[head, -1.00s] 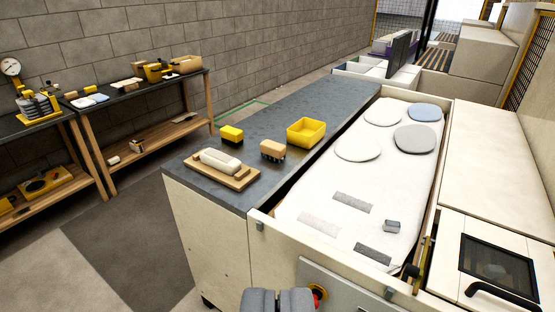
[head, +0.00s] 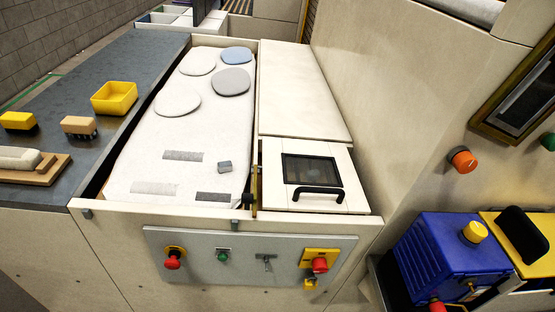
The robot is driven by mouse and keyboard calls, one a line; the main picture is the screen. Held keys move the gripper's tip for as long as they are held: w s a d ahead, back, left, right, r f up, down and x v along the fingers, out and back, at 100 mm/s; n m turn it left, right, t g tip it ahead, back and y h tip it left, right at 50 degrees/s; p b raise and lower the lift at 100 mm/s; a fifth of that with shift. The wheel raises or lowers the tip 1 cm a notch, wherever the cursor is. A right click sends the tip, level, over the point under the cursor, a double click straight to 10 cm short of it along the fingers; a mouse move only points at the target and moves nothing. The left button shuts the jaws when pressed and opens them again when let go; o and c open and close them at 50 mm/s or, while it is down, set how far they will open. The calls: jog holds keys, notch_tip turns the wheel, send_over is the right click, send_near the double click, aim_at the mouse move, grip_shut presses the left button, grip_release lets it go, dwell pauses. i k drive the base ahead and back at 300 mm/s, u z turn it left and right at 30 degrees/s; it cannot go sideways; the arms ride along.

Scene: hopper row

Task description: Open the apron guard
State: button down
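What looks like the apron guard (head: 271,187) is a pale panel with a dark window (head: 309,169) and a black bar handle (head: 318,193). It lies flat at the near right end of the long pale bed housing and looks closed. A thin dark and yellow upright part (head: 254,188) stands along its left edge. My gripper is not in view.
A control panel (head: 200,255) with red and green buttons is on the front. A blue box (head: 445,255) stands at right.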

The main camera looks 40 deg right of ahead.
aim_at(348, 196)
jog(key=k, duration=0.6)
jog(key=z, duration=0.65)
jog(key=i, duration=1.3)
jog(key=u, duration=0.05)
